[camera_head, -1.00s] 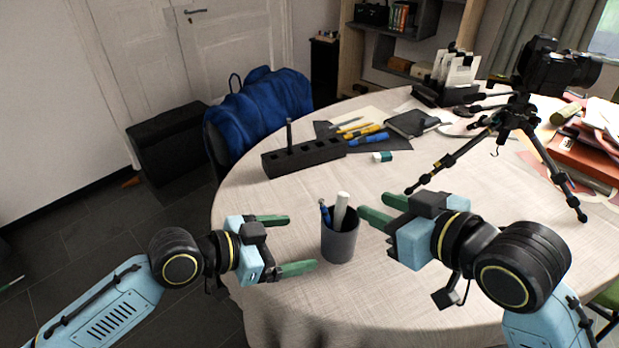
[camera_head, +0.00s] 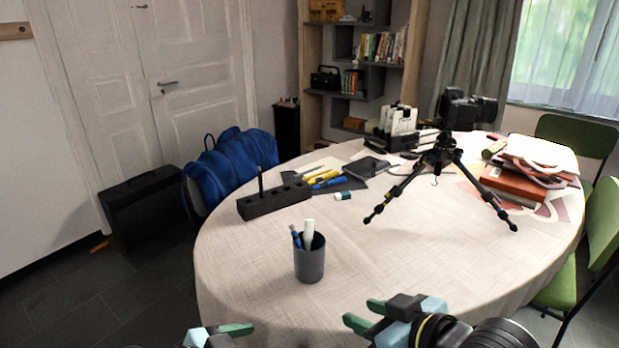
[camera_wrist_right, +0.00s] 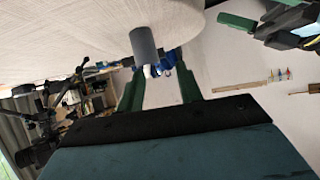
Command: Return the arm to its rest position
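My right gripper (camera_head: 360,312) is at the bottom of the head view, in front of the table's near edge. Its two green fingers are apart with nothing between them, and the right wrist view (camera_wrist_right: 159,90) also shows them spread. My left gripper (camera_head: 236,330) is at the bottom left, mostly cut off by the frame. A grey cup (camera_head: 309,262) with a white marker and a blue pen stands upright on the table, clear of both grippers.
The round table (camera_head: 400,260) has a clear front area. A black pen block (camera_head: 273,201), an eraser (camera_head: 343,195), a camera tripod (camera_head: 440,160) and stacked folders (camera_head: 514,182) stand farther back. Green chairs (camera_head: 590,220) are at the right, a blue bag (camera_head: 235,160) at the left.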

